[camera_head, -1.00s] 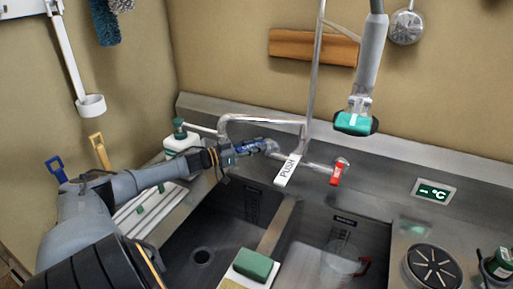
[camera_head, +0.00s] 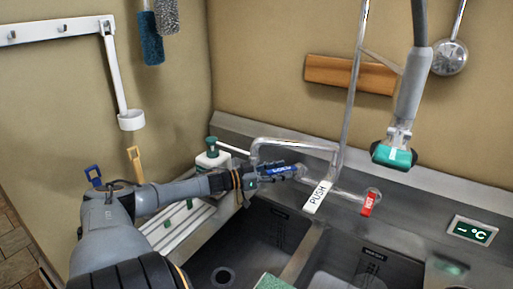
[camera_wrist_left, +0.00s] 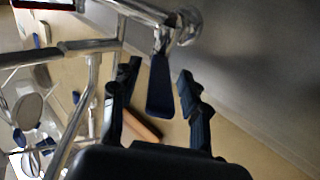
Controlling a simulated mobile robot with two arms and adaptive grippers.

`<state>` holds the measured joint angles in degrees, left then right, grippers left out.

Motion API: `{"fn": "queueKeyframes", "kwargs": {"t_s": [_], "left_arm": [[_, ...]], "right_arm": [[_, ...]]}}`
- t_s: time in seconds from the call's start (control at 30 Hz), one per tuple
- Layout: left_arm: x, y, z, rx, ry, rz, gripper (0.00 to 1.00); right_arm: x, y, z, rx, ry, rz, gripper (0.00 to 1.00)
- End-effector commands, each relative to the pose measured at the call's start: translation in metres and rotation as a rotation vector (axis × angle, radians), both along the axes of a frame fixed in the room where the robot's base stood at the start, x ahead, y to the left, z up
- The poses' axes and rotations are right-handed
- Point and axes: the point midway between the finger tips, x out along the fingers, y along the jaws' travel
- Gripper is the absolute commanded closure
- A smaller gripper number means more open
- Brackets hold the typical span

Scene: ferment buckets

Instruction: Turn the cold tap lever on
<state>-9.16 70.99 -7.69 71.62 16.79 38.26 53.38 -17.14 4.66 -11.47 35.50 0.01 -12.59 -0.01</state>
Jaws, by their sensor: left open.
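The blue cold tap lever (camera_head: 283,170) sticks out at the left end of the chrome tap on the back of the sink. The red hot lever (camera_head: 369,203) is at the right end. My left gripper (camera_head: 266,173) reaches in from the left at the cold lever. In the left wrist view the dark blue lever (camera_wrist_left: 161,88) hangs between the two open fingers of my left gripper (camera_wrist_left: 158,82), with a gap visible on each side. Contact is not visible. My right gripper is out of view.
A white PUSH tag (camera_head: 317,196) hangs between the levers. A spray head (camera_head: 394,155) hangs to the right. A white bottle with a green cap (camera_head: 212,154) stands behind my left arm. The sink basins (camera_head: 255,245) lie in front.

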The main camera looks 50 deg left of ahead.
Motion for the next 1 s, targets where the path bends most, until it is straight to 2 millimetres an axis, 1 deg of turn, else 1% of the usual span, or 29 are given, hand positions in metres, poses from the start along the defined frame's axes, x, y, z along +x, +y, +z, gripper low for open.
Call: {"fn": "queueKeyframes", "kwargs": {"t_s": [0.1,0.8,1.0], "left_arm": [[-0.013,0.003,-0.002,0.0,0.006,0.0,0.55],[-0.077,0.022,-0.001,-0.003,0.002,-0.001,0.55],[-0.088,0.025,0.0,-0.002,0.0,-0.001,0.55]], "right_arm": [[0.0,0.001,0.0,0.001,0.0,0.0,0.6],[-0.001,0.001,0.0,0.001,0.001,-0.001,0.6],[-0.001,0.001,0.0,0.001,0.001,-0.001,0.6]]}}
